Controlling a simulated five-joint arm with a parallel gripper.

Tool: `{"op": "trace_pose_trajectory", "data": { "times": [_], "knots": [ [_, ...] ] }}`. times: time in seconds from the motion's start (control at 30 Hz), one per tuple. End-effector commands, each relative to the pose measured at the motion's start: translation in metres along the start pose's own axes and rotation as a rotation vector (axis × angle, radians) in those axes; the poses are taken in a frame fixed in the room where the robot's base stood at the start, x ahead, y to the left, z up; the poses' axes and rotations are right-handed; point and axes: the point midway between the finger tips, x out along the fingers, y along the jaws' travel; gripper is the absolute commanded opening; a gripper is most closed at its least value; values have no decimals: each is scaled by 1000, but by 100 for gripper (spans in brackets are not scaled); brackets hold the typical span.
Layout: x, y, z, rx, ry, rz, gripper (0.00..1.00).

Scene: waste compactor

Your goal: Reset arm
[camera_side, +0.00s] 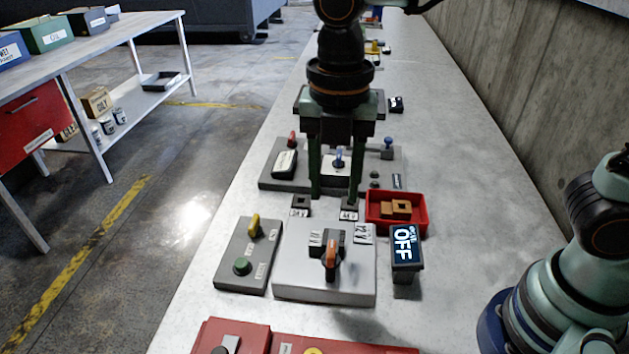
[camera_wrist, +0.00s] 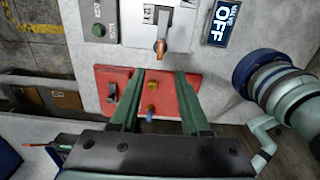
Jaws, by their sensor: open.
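My gripper (camera_side: 335,194) hangs in the upper middle of the side view, fingers pointing down and spread apart with nothing between them. In the wrist view my gripper (camera_wrist: 161,76) shows two green fingers set wide, with a red panel (camera_wrist: 183,118) seen between and beyond them. The red panel (camera_side: 240,336) is at the bottom of the side view. The grey box (camera_side: 290,288) carries an orange-tipped lever (camera_side: 331,262); the lever (camera_wrist: 161,47) also shows in the wrist view. A display (camera_side: 404,247) beside the box reads OFF. The height of the fingertips is hard to tell.
A smaller grey panel (camera_side: 238,279) has a yellow knob and a green button. A red tray (camera_side: 424,217) holds brown blocks. Another panel with knobs (camera_side: 267,180) lies behind the fingers. A concrete wall (camera_side: 520,95) bounds the right; a bench (camera_side: 105,42) stands left.

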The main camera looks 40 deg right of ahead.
Motion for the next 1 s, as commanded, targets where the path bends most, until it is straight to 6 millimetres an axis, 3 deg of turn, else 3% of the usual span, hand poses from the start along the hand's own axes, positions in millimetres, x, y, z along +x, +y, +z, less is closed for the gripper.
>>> {"op": "trace_pose_trajectory", "data": {
  "times": [0.17,0.27,0.5,0.8,1.0],
  "knots": [
    [-2,-3,5,55,-2,12,46],
    [-6,-12,18,216,-8,46,46],
    [-18,-51,66,912,1,201,46],
    [-24,-108,112,1799,102,429,46],
    [-23,-134,128,2189,194,544,46]
  ]
}}
